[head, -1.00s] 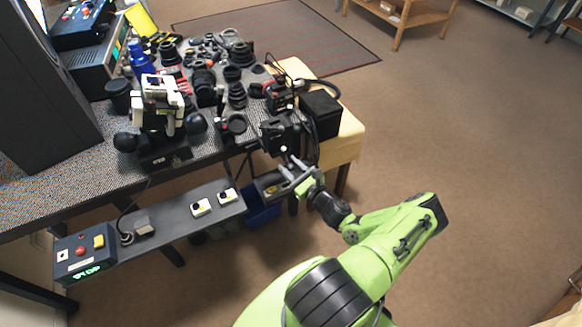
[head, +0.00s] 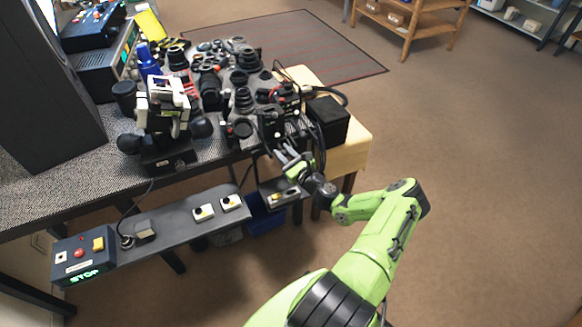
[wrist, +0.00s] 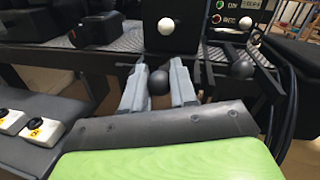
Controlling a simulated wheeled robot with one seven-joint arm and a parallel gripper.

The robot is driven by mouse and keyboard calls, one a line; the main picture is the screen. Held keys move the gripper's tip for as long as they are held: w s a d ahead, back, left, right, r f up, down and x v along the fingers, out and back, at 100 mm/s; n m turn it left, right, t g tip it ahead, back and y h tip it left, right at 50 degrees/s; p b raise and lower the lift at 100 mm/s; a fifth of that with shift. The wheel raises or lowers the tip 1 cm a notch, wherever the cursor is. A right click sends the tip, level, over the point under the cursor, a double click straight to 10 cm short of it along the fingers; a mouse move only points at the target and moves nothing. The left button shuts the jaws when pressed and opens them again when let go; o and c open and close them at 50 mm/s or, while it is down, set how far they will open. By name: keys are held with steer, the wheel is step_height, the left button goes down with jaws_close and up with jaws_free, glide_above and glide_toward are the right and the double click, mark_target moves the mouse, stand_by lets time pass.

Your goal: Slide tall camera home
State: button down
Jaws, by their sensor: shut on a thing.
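The tall camera (head: 271,124) looks to be the dark upright unit at the right end of the grey bench, in front of a black box. My gripper (head: 286,156) is at its near side. In the wrist view my gripper (wrist: 158,88) has its two grey fingers either side of a black ball knob (wrist: 158,82), shut on it. Behind the knob stands a black block with a white ball (wrist: 165,26). Beside it is a black panel (wrist: 240,20) with a green and a red light. How the knob joins the camera is hidden.
Lenses and small parts (head: 240,77) crowd the bench. A white-and-black device (head: 165,105) stands at its left. A black box (head: 327,120) sits on a yellowish side table, with cables nearby. A control box (head: 84,258) reads STOP. The floor at right is clear.

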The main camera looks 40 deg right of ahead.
steer(key=shift+w, duration=0.25)
steer(key=c, duration=0.9)
jaws_free()
steer(key=shift+c, duration=0.2)
steer(key=shift+s, duration=0.15)
